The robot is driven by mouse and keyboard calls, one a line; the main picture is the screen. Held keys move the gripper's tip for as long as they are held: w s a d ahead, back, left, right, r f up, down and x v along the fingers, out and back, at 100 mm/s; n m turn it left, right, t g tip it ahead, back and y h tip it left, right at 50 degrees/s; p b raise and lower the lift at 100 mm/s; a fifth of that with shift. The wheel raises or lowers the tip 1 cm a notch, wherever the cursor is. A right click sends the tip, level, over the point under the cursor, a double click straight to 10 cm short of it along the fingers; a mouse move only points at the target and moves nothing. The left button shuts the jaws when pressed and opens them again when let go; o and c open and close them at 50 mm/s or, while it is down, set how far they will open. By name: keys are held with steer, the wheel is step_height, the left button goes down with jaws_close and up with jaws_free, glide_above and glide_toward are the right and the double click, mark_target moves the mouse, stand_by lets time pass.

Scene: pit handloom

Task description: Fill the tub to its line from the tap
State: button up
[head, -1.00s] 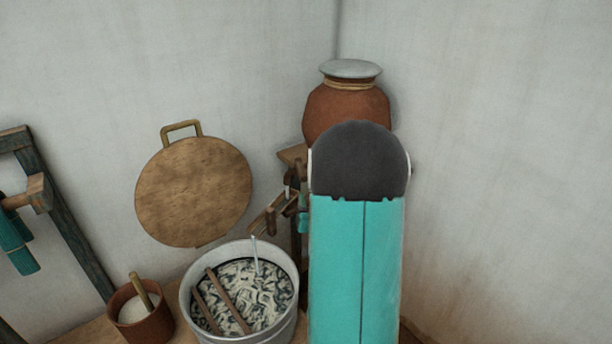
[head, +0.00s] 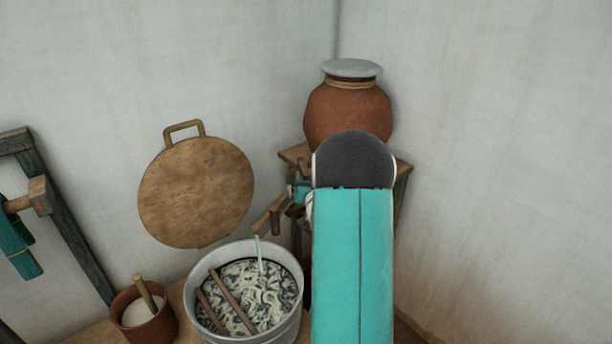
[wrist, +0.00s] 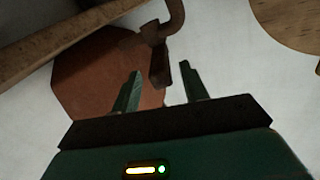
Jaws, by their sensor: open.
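The grey metal tub (head: 194,318) stands at the lower middle of the head view. It holds pale and dark yarn in liquid, with two brown sticks across it. A thin pale upright strip (head: 260,256) shows inside its back edge; I cannot tell if it is water or a rod. No fill line is clear. In the wrist view a brown tap (wrist: 173,22) has a curved pipe and a flat handle (wrist: 160,68). My gripper (wrist: 160,74) is open, its fingers either side of the handle's lower end. I cannot tell if they touch it. My arm hides part of the stand.
A red clay pot (head: 345,115) with a grey lid sits on a wooden stand (head: 402,176) in the corner. A round wooden board (head: 195,192) leans on the wall. A small brown pot (head: 146,329) with a stick is left of the tub. A dark frame (head: 65,225) stands far left.

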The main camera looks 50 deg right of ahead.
steer(key=shift+x, duration=1.1)
steer(key=shift+c, duration=0.4)
jaws_close()
steer(key=shift+s+d+r+n+t+y, duration=0.15)
steer(key=shift+d+n+t+y, duration=0.4)
steer(key=shift+n+y, duration=0.65)
steer(key=shift+s+d+f+n+t+y, duration=0.1)
steer(key=shift+s+d+n+t+y, duration=0.35)
steer(key=shift+y, duration=1.15)
steer(key=shift+w+d+r+n+t+y, duration=0.1)
steer(key=shift+d+n+t+y, duration=0.4)
steer(key=shift+d+n+y, duration=0.6)
steer(key=shift+s+a+y, duration=0.1)
steer(key=shift+a+y, duration=0.15)
steer(key=shift+y, duration=0.05)
steer(key=shift+o, duration=0.4)
jaws_free()
